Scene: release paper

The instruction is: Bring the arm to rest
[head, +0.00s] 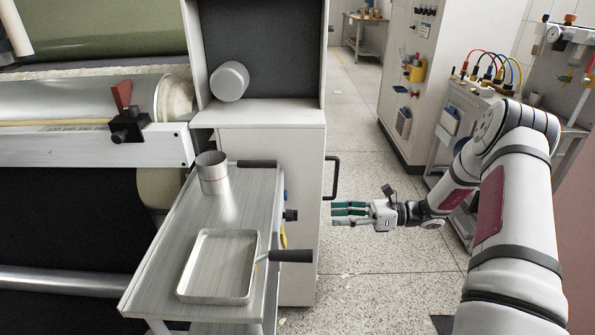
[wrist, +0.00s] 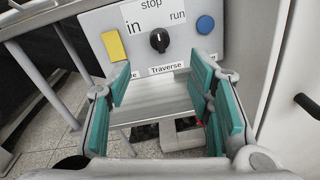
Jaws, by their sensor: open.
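My gripper (head: 350,212) is at the end of my arm, which reaches in from the right in the head view. It is out over the floor, to the right of the metal cart, and holds nothing. In the wrist view the green finger pads (wrist: 168,100) stand wide apart with nothing between them. Beyond them is a control panel (wrist: 180,50) with a yellow button, a black Traverse knob and a blue button.
The metal cart (head: 165,262) bears a steel cup (head: 212,172) and a shallow tray (head: 197,290). A white cylinder (head: 229,82) lies in the cabinet (head: 262,113). The cabinet handle (head: 334,176) juts out near my gripper. Speckled floor (head: 365,275) is open below.

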